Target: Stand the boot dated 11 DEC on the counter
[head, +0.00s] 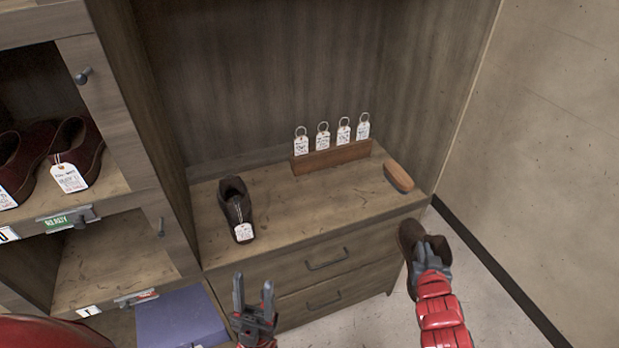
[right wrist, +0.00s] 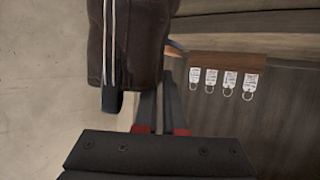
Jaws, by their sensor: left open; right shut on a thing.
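A dark brown boot (head: 236,205) with a white tag stands on the wooden counter (head: 290,215), toward its left side. The tag's writing is too small to read. My right gripper (head: 431,262) is shut on a brown boot (head: 411,236) and holds it off the counter's right front corner. That held boot fills the upper left of the right wrist view (right wrist: 130,40), with a pale strip down it; no date shows on it. My left gripper (head: 254,305) is open and empty in front of the drawers. Which boot is dated 11 DEC cannot be told.
A wooden holder (head: 333,157) with several ringed tags stands at the counter's back, and a brown block (head: 398,177) lies at its right end. Tagged shoes (head: 84,150) sit on the left shelf. A blue-purple box (head: 180,318) is low at left. The counter's middle front is clear.

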